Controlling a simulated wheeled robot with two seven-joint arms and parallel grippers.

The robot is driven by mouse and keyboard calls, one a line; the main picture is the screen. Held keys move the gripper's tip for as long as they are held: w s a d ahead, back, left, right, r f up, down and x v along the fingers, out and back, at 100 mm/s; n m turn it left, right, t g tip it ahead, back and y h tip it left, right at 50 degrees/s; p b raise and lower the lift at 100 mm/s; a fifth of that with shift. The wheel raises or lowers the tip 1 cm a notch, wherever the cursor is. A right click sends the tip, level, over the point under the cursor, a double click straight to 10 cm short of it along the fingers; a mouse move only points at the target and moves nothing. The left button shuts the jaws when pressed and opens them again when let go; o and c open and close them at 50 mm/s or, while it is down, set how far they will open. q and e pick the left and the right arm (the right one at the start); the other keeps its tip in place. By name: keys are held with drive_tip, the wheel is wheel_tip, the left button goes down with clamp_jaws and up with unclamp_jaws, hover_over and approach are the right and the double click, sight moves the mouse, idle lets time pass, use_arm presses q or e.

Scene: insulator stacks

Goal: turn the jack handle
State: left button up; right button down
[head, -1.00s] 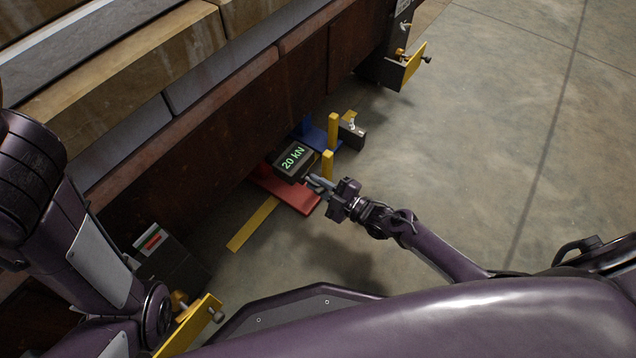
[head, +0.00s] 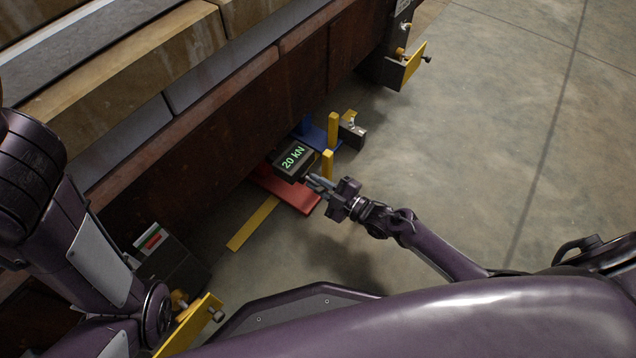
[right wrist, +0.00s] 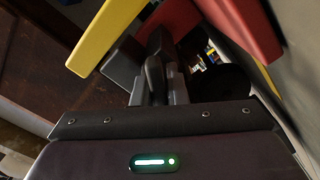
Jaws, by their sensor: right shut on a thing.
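The jack sits on the floor beneath the edge of the long stack, with a red base plate (head: 298,200) and a dark box reading "20 kN" (head: 294,158). My right gripper (head: 314,182) is at the near right side of this box, above the red plate. In the right wrist view its fingers (right wrist: 157,68) are shut on a dark piece, taken to be the jack handle, mostly hidden between them. The red plate (right wrist: 168,18) shows beyond the fingers. My left arm is at the left of the head view, but its gripper is out of sight.
A yellow bar (head: 253,223) lies on the floor left of the jack. Yellow posts (head: 333,130) and a blue plate (head: 318,134) stand just behind it. Dark brackets with yellow plates (head: 408,64) sit along the stack. Open concrete floor lies to the right.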

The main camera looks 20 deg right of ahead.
sight(326, 189)
drive_tip(key=shift+d+f, duration=0.1)
drive_tip(key=c, duration=1.5)
unclamp_jaws()
drive_tip(key=shift+o, duration=0.2)
drive_tip(key=p+v, duration=0.3)
drive_tip(key=v, duration=0.4)
drive_tip(key=shift+s+d, duration=0.25)
drive_tip(key=shift+s, duration=0.1)
